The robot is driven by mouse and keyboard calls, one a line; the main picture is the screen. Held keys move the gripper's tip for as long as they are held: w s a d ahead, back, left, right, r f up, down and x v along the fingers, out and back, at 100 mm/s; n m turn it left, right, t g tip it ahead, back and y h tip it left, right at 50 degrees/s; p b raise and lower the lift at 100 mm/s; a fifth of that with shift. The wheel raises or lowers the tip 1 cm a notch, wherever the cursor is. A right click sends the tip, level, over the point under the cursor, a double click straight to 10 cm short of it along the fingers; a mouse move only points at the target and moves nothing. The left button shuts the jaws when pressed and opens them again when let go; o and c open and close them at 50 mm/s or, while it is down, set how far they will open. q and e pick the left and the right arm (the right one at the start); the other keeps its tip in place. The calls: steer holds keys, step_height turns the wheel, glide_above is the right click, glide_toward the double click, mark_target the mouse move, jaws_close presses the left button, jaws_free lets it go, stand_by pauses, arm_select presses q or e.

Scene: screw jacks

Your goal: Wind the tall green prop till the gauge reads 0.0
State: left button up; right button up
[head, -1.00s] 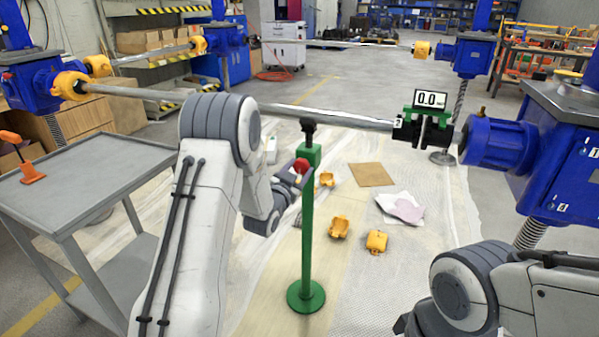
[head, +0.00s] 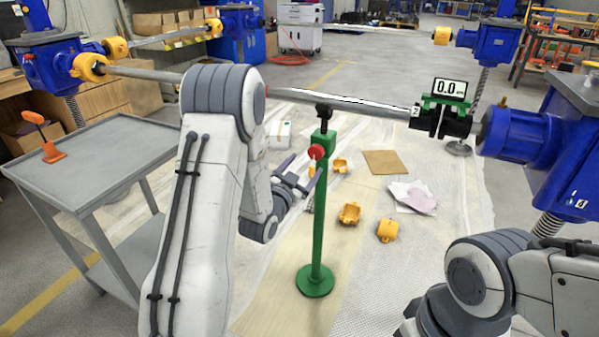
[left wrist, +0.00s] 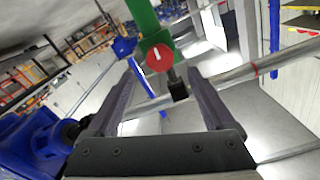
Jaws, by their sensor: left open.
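The tall green prop (head: 319,225) stands upright on its round base, its black top under the long grey bar (head: 345,98). A red knob (head: 316,152) is on its upper part. In the left wrist view the knob (left wrist: 159,57) with a white mark faces me. My left gripper (head: 306,172) is open beside the prop, just below and left of the knob. In the left wrist view its two fingers are spread either side of the knob, with nothing between them. My right gripper is out of view.
Blue jacks (head: 520,135) stand at the right and hold the bar's end. A grey cart (head: 95,160) with an orange-handled item is at the left. Yellow clamp pieces (head: 388,231) and a brown sheet (head: 383,163) lie on the floor mat.

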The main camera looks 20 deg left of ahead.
mark_target(315, 155)
arm_select(q)
steer(key=s, duration=0.3)
steer(key=shift+s, duration=0.25)
stand_by(1.8)
steer(key=w+n+p, duration=0.2)
steer(key=w+p, duration=0.1)
steer(key=p, duration=0.2)
steer(key=w+n+p, duration=0.2)
steer(key=w+p, duration=0.2)
steer(key=p, duration=0.1)
steer(key=w+n+p, duration=0.2)
steer(key=w+p, duration=0.2)
steer(key=p, duration=0.1)
steer(key=shift+w+d+f, duration=0.15)
steer(key=shift+w+f, duration=0.05)
